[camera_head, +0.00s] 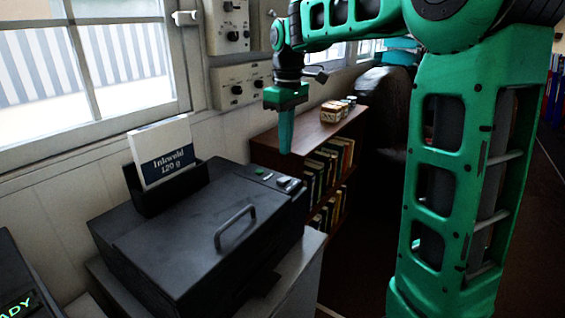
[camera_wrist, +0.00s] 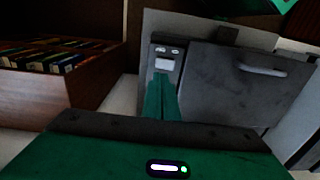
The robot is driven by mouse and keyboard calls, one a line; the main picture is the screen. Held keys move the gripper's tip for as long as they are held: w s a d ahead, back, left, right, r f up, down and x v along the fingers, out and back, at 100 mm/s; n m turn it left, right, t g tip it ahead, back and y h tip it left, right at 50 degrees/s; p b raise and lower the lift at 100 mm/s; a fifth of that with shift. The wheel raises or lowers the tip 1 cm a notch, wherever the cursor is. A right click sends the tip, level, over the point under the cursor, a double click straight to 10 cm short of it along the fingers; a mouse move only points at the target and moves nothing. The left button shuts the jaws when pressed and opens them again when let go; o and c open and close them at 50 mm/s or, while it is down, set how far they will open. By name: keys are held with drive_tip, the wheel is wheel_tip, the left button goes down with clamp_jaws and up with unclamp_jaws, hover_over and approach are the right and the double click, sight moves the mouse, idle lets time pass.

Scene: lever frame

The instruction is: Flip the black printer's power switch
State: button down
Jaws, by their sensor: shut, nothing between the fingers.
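The black printer (camera_head: 185,245) stands at the lower left in the head view, with a grey handle on its lid. A narrow control strip along its right back edge holds a green button (camera_head: 260,171) and small pale controls (camera_head: 284,181); I cannot tell for certain which is the power switch. In the wrist view the printer (camera_wrist: 245,95) fills the right, and a pale rectangular control (camera_wrist: 164,64) shows just beyond the fingertips. My gripper (camera_head: 285,150) points down, shut and empty, above the strip's far end. Its fingers (camera_wrist: 161,78) show no clear contact with the strip.
A paper pack marked "Inkweld 120 g" (camera_head: 163,152) stands in a black holder on the printer. A wooden bookshelf (camera_head: 300,140) with small items on top stands behind my gripper. Wall boxes with knobs (camera_head: 240,86) are at the back. A dark device (camera_head: 20,285) is at lower left.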

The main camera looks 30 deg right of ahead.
wheel_tip(320, 180, up, 7)
drive_tip(key=shift+d+f, duration=0.15)
drive_tip(key=shift+d, duration=0.1)
idle(0.4)
drive_tip(key=s+d+f+m, duration=0.2)
drive_tip(key=s+f+m, duration=0.2)
drive_tip(key=s, duration=0.6)
drive_tip(key=s+d+f+m, duration=0.3)
drive_tip(key=s+f+m, duration=0.1)
drive_tip(key=s+f, duration=0.5)
drive_tip(key=s+d+f+m, duration=0.2)
drive_tip(key=s+f+m, duration=0.2)
drive_tip(key=s+f, duration=0.3)
drive_tip(key=s, duration=0.5)
drive_tip(key=shift+s+d+f, duration=0.15)
drive_tip(key=shift+s+d, duration=0.1)
drive_tip(key=shift+d, duration=0.15)
